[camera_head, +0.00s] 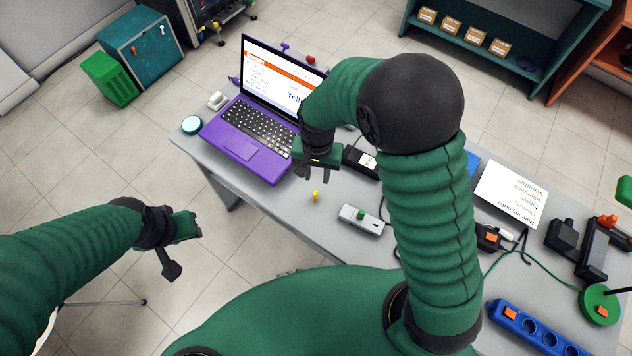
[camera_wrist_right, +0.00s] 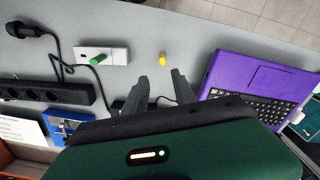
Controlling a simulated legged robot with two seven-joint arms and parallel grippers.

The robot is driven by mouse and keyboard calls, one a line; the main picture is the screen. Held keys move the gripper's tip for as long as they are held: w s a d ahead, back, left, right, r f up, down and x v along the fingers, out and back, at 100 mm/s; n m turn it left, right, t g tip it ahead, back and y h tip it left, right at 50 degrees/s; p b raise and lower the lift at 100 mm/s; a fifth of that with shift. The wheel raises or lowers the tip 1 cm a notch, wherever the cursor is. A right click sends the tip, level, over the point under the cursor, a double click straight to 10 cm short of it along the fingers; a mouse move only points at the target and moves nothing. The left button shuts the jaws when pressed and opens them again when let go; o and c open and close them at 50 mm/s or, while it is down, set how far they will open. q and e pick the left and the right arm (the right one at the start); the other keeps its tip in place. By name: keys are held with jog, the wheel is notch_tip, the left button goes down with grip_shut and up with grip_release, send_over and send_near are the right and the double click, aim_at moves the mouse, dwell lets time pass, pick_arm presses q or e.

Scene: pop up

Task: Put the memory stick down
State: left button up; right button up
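A small yellow stick-like piece (camera_head: 315,196) is on the grey table (camera_head: 290,215) near its front edge; I cannot tell for sure that it is the memory stick. It also shows in the right wrist view (camera_wrist_right: 162,58). Beside it lies a pale box with a green piece on top (camera_head: 362,221), also in the right wrist view (camera_wrist_right: 117,54). My right gripper (camera_head: 314,174) is above the table, close behind the yellow piece. Its fingers (camera_wrist_right: 160,80) are apart with nothing between them. My left gripper (camera_head: 182,252) hangs off the table's left side with nothing visible in it.
A purple laptop (camera_head: 270,160) stands open left of my right gripper. A black adapter (camera_head: 361,161), a printed sheet (camera_head: 511,193), a blue power strip (camera_head: 535,335) and cables crowd the right side. The front strip around the yellow piece is clear.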

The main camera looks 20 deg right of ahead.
jog(key=s+d+r+n+t, duration=0.2)
jog(key=s+d+r+n, duration=0.3)
jog(key=s, duration=0.4)
jog(key=shift+d+r+n+t, duration=0.3)
jog(key=shift+d+r, duration=0.45)
jog(key=shift+d, duration=0.3)
jog(key=shift+s+r, duration=0.1)
jog(key=shift+s, duration=0.05)
dwell(3.7)
